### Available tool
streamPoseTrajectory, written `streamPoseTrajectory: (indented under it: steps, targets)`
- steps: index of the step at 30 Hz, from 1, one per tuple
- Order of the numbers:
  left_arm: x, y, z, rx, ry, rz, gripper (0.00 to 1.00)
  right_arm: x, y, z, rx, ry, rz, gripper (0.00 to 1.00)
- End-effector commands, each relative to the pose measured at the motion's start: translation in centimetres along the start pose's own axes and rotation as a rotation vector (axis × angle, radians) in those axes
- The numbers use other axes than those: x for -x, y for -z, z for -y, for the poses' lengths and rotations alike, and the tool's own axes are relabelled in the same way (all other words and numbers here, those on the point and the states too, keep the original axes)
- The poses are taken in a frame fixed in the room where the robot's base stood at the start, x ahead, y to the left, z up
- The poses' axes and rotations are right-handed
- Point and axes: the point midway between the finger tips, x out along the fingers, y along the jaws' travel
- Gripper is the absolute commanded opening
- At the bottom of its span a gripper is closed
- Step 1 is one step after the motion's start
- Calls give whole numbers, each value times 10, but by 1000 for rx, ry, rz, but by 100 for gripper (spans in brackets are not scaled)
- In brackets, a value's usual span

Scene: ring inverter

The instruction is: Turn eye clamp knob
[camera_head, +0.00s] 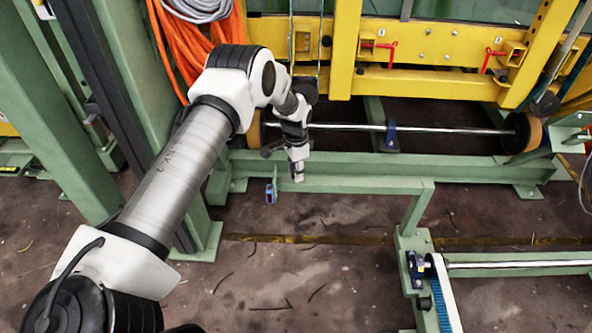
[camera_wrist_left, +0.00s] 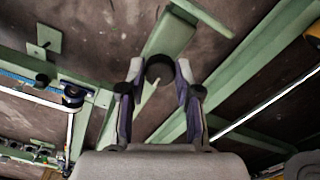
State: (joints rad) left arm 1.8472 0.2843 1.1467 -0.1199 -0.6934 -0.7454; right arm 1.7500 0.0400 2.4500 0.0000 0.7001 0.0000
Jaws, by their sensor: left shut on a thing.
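My left gripper (camera_head: 298,175) is at the green frame below the yellow beam, at the end of my left arm. In the left wrist view, the two fingers of my left gripper (camera_wrist_left: 159,80) are closed on the sides of a round black knob (camera_wrist_left: 159,67). The knob is in front of a green beam. In the head view I cannot make out the knob clearly at the gripper. My right gripper is not in view.
A yellow beam (camera_head: 440,77) with red levers (camera_head: 388,52) spans the back. A steel shaft (camera_head: 350,126) runs below it. A small blue device (camera_head: 270,194) is mounted near the green frame (camera_head: 360,185). Orange cables (camera_head: 185,45) hang behind my arm. The floor in front is mostly clear.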

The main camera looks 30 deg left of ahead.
Motion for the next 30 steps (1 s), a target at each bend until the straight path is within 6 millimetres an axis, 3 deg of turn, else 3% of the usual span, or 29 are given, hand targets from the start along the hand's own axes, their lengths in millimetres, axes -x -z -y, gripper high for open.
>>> streamPoseTrajectory:
  steps: [7, 8, 9, 10, 20, 23, 30]
  targets:
    - [-1, -1, -1, -1, -2, 3, 0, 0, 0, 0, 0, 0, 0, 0]
    - [-1, -1, -1, -1, -2, 3, 40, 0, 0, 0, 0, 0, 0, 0]
    - [-1, -1, -1, -1, -2, 3, 54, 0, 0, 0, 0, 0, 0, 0]
    - [-1, -1, -1, -1, -2, 3, 58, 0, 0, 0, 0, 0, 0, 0]
    - [3, 0, 0, 0, 0, 0, 58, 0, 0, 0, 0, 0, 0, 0]
    - [16, 1, 0, 0, 1, -2, 58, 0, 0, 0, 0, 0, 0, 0]
    - [75, 1, 0, 0, 1, -3, 58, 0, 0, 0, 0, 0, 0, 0]
